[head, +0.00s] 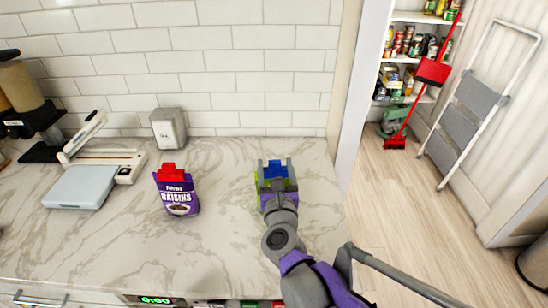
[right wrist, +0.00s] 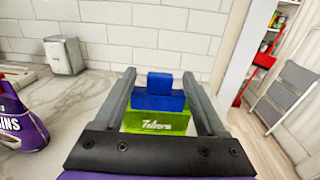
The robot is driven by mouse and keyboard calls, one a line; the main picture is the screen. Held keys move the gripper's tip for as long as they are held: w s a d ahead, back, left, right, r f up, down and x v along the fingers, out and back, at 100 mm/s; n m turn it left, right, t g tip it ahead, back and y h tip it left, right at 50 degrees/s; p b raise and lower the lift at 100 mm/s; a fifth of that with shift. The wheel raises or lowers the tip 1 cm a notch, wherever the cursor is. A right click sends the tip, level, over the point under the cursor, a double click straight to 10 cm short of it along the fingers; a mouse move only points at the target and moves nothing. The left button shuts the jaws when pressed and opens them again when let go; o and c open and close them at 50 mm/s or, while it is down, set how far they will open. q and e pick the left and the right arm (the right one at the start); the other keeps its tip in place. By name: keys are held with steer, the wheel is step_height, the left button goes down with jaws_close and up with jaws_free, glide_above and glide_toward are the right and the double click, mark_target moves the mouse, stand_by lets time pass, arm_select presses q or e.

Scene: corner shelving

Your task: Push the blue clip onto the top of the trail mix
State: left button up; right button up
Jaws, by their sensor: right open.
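The green trail mix bag (head: 258,184) stands on the marble counter, mostly hidden behind my right gripper in the head view. Its green front with white lettering shows in the right wrist view (right wrist: 157,123). The blue clip (head: 276,168) is at the bag's top edge, and in the right wrist view the clip (right wrist: 158,102) lies across the top of the green. I cannot tell how far down it sits. My right gripper (head: 277,172) is open, with one finger on each side of the clip and bag; contact is unclear. My left gripper is not in view.
A purple raisins bag (head: 178,196) with a red clip (head: 170,172) stands to the left on the counter. Further left are a scale-like grey appliance (head: 82,187) and a dispenser (head: 20,85). The counter ends at right.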

steer(key=s, duration=0.6)
steer(key=shift+d, duration=0.25)
